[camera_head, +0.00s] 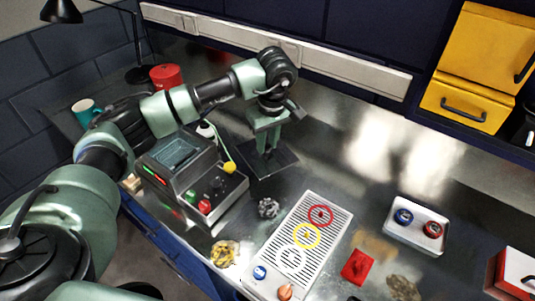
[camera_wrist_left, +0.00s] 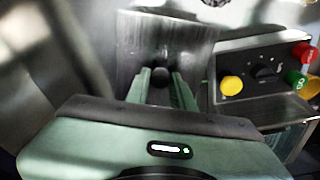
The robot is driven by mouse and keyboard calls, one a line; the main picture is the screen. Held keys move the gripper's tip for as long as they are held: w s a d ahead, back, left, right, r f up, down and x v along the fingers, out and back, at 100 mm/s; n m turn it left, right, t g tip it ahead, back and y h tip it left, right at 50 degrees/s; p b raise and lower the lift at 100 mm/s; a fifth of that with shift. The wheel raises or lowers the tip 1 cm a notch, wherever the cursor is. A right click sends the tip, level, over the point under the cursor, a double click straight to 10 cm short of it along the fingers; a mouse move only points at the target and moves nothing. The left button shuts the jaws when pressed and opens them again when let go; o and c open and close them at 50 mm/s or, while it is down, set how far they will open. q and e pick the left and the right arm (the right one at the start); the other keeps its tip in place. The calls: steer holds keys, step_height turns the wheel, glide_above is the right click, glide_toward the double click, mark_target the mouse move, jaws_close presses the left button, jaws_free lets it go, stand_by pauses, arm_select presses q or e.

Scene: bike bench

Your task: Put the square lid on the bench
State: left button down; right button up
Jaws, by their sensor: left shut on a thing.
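The square lid (camera_head: 284,160) is a flat dark plate beside the grey control box. My left gripper (camera_head: 268,151) comes down over it from above, with its fingers pointing at the plate. In the left wrist view the lid (camera_wrist_left: 150,32) shows as a grey metallic square with a round black knob (camera_wrist_left: 160,76). The knob sits between the two fingertips of my left gripper (camera_wrist_left: 161,80), which is shut on it. The lid looks level and close to the bench (camera_head: 340,160); I cannot tell whether it touches. My right gripper is not in view.
The control box (camera_head: 180,160) with colored buttons stands close left of the lid. A slotted panel (camera_head: 325,205) with colored rings lies in front, near a small gear (camera_head: 268,208). A white tray (camera_head: 418,230) is at right. Bare bench lies right of the lid.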

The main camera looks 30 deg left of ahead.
mark_target(268, 154)
arm_select(q)
step_height(268, 154, down, 6)
steer(key=shift+p, duration=0.75)
steer(key=shift+f, duration=0.15)
steer(key=shift+f+b, duration=0.2)
steer(key=shift+b, duration=0.1)
steer(key=c, duration=1.2)
jaws_free()
steer(key=shift+r, duration=0.1)
steer(key=shift+r, duration=0.1)
